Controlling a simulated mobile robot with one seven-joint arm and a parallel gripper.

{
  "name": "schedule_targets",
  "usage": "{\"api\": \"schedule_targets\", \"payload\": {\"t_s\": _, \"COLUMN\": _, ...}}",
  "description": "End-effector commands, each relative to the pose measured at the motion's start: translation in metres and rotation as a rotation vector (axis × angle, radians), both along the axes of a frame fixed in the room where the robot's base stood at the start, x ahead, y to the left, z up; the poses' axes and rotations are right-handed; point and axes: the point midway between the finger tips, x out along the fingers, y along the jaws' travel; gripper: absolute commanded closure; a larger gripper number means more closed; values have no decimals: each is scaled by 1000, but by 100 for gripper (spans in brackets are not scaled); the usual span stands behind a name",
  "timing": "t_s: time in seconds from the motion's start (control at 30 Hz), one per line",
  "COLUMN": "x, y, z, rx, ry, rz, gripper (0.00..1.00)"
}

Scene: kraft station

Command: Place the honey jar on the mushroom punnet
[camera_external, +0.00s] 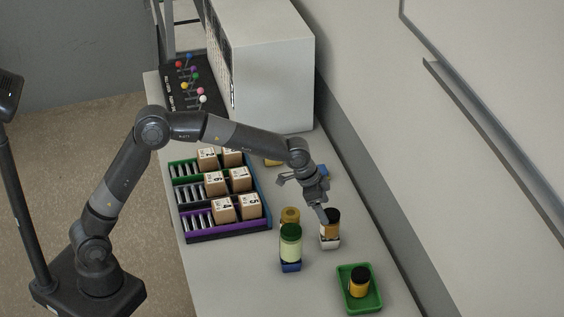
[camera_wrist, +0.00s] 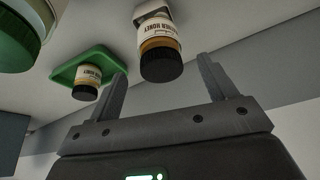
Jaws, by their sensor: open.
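One honey jar (camera_external: 330,229), with a black lid and pale label, stands on a small white block. In the wrist view this jar (camera_wrist: 160,46) appears beyond and between the fingertips, with a readable honey label. A second black-lidded honey jar (camera_external: 359,281) sits in a shallow green tray (camera_external: 345,298); it also shows in the wrist view (camera_wrist: 87,82). The green tray may be the mushroom punnet; I see no mushrooms. My gripper (camera_external: 303,202) is open and empty, just behind the first jar. Its two fingers (camera_wrist: 163,75) are apart in the wrist view.
A rack of boxes (camera_external: 190,238) lies farther left. A large white cabinet (camera_external: 275,80) stands behind. The front left counter is clear.

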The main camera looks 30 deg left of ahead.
Motion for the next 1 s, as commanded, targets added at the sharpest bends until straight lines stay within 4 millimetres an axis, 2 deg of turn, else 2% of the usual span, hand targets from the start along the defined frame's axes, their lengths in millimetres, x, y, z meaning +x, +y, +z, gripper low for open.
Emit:
{"api": "schedule_targets", "payload": {"t_s": 0.1, "x": -4, "y": 8, "z": 23, "rx": -1, "ry": -2, "rz": -1, "gripper": 23}}
{"api": "schedule_targets", "payload": {"t_s": 0.23, "x": -7, "y": 14, "z": 39, "rx": -1, "ry": 0, "rz": 0, "gripper": 23}}
{"api": "schedule_targets", "payload": {"t_s": 0.53, "x": -9, "y": 19, "z": 49, "rx": 0, "ry": -1, "rz": 0, "gripper": 23}}
{"api": "schedule_targets", "payload": {"t_s": 0.63, "x": -7, "y": 31, "z": 55, "rx": 6, "ry": -9, "rz": 19, "gripper": 23}}
{"api": "schedule_targets", "payload": {"t_s": 0.77, "x": -2, "y": 76, "z": 73, "rx": 22, "ry": -33, "rz": 88, "gripper": 23}}
{"api": "schedule_targets", "payload": {"t_s": 1.0, "x": -6, "y": 201, "z": 111, "rx": 57, "ry": -78, "rz": 292, "gripper": 23}}
